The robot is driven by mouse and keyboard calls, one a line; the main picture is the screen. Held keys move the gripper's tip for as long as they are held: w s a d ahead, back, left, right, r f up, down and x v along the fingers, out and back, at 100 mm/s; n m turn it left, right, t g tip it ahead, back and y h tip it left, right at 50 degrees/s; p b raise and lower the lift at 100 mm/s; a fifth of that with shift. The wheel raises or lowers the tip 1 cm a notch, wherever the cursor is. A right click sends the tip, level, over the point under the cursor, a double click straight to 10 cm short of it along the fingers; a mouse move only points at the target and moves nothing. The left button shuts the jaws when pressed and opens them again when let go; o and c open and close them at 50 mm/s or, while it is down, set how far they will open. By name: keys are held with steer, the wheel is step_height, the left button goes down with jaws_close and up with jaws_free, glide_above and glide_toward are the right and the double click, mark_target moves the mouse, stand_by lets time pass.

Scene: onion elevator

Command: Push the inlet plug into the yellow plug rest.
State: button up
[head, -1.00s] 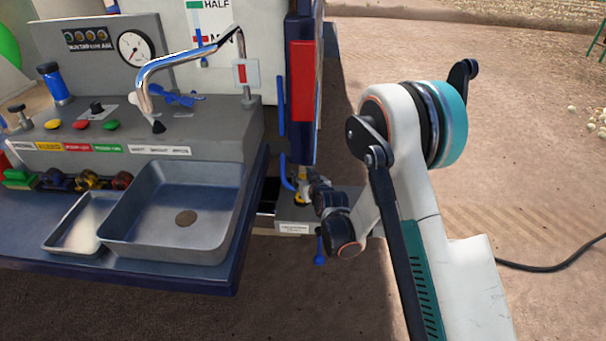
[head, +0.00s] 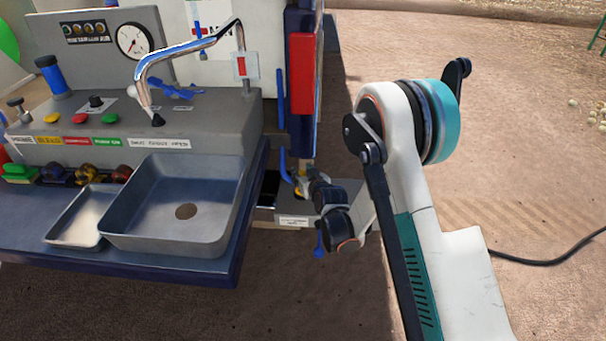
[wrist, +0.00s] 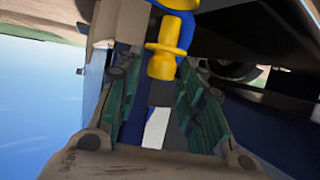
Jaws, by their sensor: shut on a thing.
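In the wrist view, a yellow flanged piece (wrist: 164,56), which looks like the inlet plug, stands between the fingertips of my gripper (wrist: 160,74). A blue part shows behind the yellow piece. In the head view, my gripper (head: 302,184) is low beside the machine's right side, at a grey box with a white label (head: 293,221). A small patch of yellow shows there, mostly hidden by my wrist. I cannot make out the yellow plug rest apart from the plug.
The blue bench (head: 190,268) carries a grey sink (head: 150,243) and a small tray (head: 65,238) to the left. A dark blue post with a red panel (head: 302,75) rises just behind my gripper. A black cable (head: 550,262) lies on open ground at right.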

steer(key=shift+f, duration=0.45)
steer(key=shift+f, duration=0.25)
steer(key=shift+f, duration=1.45)
stand_by(1.2)
steer(key=o, duration=1)
steer(key=shift+c, duration=0.2)
